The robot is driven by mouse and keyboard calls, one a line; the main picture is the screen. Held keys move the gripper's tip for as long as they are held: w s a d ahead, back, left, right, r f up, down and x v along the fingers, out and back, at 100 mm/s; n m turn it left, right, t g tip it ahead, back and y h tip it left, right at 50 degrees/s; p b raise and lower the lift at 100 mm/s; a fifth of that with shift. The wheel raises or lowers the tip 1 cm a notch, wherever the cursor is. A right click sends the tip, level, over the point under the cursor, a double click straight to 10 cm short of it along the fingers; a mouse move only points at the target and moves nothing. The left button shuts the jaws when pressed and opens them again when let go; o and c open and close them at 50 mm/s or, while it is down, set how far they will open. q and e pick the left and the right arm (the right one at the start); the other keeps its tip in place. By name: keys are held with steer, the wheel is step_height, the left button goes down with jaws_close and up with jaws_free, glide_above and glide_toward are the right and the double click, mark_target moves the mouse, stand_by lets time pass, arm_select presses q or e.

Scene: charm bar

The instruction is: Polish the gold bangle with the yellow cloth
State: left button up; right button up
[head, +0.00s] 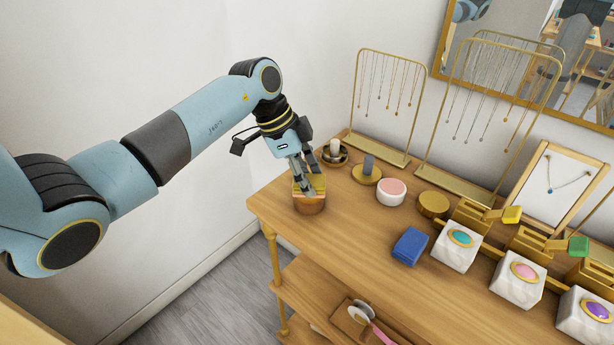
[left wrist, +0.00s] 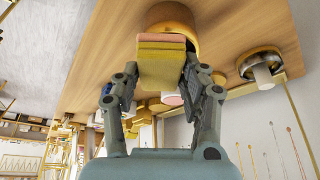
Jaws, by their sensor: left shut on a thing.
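My right gripper is out of view.
A gold dish with a grey post (head: 366,173), a pink-topped round jar (head: 391,192) and a round gold box (head: 433,205) stand right of the bowl. Necklace stands (head: 380,153) line the back. White jewelled boxes (head: 456,247) fill the right.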

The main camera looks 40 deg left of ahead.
arm_select(q)
steer(key=shift+w+a, duration=0.3)
steer(key=shift+w, duration=0.1)
step_height(320, 180, up, 2)
steer(key=shift+r, duration=2)
